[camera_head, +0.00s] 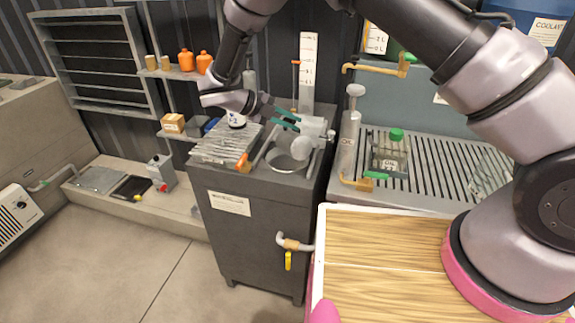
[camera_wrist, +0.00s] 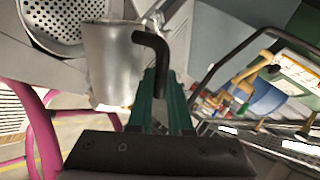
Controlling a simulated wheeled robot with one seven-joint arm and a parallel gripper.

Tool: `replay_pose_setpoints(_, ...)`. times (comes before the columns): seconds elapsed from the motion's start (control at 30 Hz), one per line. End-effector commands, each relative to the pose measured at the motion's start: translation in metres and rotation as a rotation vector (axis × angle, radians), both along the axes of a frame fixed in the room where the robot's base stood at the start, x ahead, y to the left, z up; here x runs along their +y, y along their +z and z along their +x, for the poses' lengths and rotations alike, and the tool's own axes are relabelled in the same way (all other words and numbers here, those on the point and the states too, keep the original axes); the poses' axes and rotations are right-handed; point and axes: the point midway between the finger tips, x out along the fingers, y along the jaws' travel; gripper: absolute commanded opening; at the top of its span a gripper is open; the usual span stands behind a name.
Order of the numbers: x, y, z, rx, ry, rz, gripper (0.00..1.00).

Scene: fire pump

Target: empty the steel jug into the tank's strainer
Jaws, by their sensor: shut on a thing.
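The steel jug (camera_head: 314,126) is held over the top of the dark grey tank (camera_head: 245,225), tipped well over. It fills the upper left of the wrist view (camera_wrist: 112,62). My gripper (camera_head: 284,119) is shut on its dark handle (camera_wrist: 156,62), with the teal fingers (camera_wrist: 163,108) around it. The strainer (camera_head: 284,161) is a round opening in the tank top, just below and left of the jug in the head view. Its perforated bowl (camera_wrist: 62,22) shows beside the jug's wide end in the wrist view. I cannot see the jug's inside or any liquid running.
A slatted grey panel (camera_head: 222,144) covers the tank top's left side. A pump post (camera_head: 347,140) stands right of the strainer. A green-capped container (camera_head: 390,158) stands on the grating (camera_head: 440,170). A tap (camera_head: 293,243) juts from the tank front. The floor at left is clear.

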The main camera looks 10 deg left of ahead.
Motion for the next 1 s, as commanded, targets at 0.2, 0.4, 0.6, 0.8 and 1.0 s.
replay_pose_setpoints(0.2,0.000,0.000,0.000,0.000,0.000,0.000,0.00)
replay_pose_setpoints(0.4,0.000,0.000,0.000,0.000,0.000,0.000,0.00)
replay_pose_setpoints(0.6,0.000,0.000,0.000,0.000,0.000,0.000,0.00)
replay_pose_setpoints(0.8,-0.002,0.000,-0.003,-0.018,0.002,0.013,0.00)
replay_pose_setpoints(1.0,-0.012,-0.004,-0.015,-0.121,0.000,0.092,0.00)
